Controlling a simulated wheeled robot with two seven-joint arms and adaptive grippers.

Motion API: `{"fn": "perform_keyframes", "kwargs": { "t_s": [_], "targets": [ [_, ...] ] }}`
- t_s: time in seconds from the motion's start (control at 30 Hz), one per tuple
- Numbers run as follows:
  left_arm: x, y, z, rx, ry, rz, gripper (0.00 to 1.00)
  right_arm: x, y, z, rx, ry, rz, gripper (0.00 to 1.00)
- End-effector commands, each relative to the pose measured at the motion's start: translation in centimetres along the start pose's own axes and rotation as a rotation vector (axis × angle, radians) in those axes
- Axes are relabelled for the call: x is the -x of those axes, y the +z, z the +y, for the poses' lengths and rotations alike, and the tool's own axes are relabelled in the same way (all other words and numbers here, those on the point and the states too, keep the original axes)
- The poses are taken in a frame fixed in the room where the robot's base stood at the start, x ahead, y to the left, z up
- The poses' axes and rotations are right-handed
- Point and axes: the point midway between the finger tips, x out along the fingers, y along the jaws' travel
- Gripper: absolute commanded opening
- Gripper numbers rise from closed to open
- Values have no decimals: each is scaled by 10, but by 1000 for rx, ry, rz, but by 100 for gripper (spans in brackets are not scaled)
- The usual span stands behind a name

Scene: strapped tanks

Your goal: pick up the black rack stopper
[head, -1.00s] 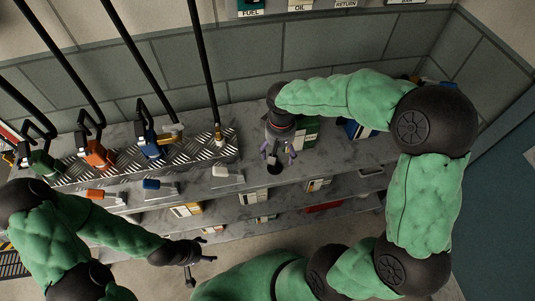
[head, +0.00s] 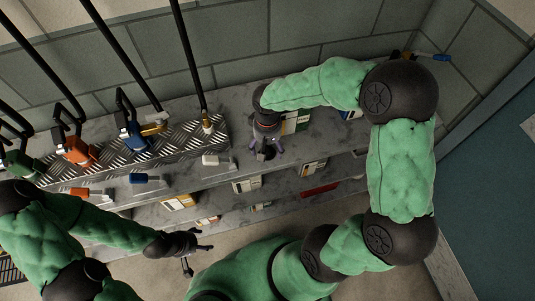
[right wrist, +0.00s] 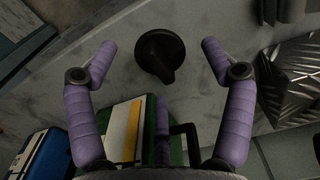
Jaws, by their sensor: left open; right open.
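The black rack stopper (right wrist: 161,54) is a dark round piece with a raised handle, lying on the grey marbled shelf top. In the right wrist view it sits between and just beyond the open purple fingers of my right gripper (right wrist: 156,60), touching neither. In the head view the stopper (head: 266,154) shows as a dark spot just below my right gripper (head: 266,143), partly hidden by it. My left gripper (head: 203,246) is open and empty, in front of the lower shelves.
A ridged metal tread plate (head: 180,141) carries nozzle-like tools with orange (head: 76,148) and blue (head: 133,135) bodies. A green binder (right wrist: 150,130) and a blue one (right wrist: 45,155) stand near my right gripper. Marbled surface around the stopper is mostly clear.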

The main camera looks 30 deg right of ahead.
Motion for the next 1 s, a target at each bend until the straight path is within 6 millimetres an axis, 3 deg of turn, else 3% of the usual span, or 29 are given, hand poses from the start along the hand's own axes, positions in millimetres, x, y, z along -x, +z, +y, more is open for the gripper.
{"fn": "perform_keyframes", "kwargs": {
  "t_s": [0.1, 0.37, 0.6, 1.0],
  "targets": [
    [-9, 0, -3, 0, 0, 0, 68, -19, 0, 0, 0, 0, 0, 82],
    [-8, 0, -3, 0, 0, 0, 68, -20, 0, 0, 0, 0, 1, 82],
    [-8, 0, -3, 0, 0, 0, 68, -20, 0, 0, 0, 0, 1, 21],
    [-8, 0, -3, 0, 0, 0, 68, -19, 0, 0, 0, 0, 0, 20]
  ]
}}
